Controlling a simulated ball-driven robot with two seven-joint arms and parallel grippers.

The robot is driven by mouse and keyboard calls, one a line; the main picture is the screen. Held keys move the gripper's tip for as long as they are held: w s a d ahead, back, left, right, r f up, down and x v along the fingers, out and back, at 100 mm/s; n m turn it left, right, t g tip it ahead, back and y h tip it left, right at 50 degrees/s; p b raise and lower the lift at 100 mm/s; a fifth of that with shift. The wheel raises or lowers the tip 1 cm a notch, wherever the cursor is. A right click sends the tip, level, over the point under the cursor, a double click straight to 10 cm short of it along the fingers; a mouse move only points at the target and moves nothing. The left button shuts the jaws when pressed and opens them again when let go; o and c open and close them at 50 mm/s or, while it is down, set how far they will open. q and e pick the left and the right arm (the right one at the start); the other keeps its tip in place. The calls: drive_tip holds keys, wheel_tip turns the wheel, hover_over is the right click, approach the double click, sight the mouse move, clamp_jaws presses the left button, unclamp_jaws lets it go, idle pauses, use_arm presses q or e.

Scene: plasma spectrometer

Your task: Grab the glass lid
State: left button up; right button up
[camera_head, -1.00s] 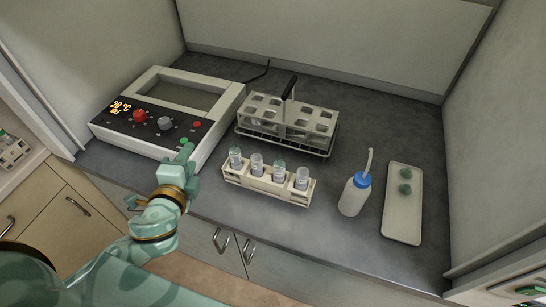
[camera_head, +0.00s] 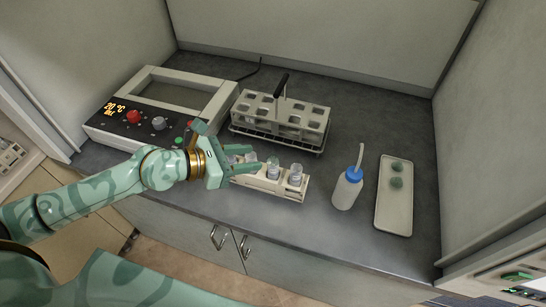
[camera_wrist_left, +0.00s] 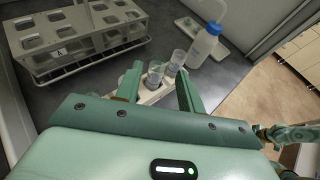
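The tray (camera_head: 381,214) at the right holds two small round greenish pieces (camera_head: 396,175), which may be glass lids; I cannot tell for sure. A small white rack (camera_head: 289,190) at the front middle holds several clear glass vials (camera_head: 295,174). My left gripper (camera_head: 243,163) is at the left part of this rack, its hand hiding some of it. In the left wrist view, the left fingers (camera_wrist_left: 158,82) are apart, with vials (camera_wrist_left: 177,62) visible between and beyond them. No contact is clear. A teal piece of my right arm (camera_wrist_left: 290,134) shows at the right edge there.
A larger rack (camera_head: 313,126) with a black handle stands behind the vials. A heated device (camera_head: 190,92) with knobs reading 20 °C is at the left. A blue-capped wash bottle (camera_head: 346,192) stands between rack and tray. The front right counter is clear.

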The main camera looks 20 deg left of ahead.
sight(270, 156)
use_arm(q)
drive_tip(key=x, duration=0.8)
drive_tip(key=shift+b, duration=0.3)
drive_tip(key=shift+s, duration=0.1)
clamp_jaws()
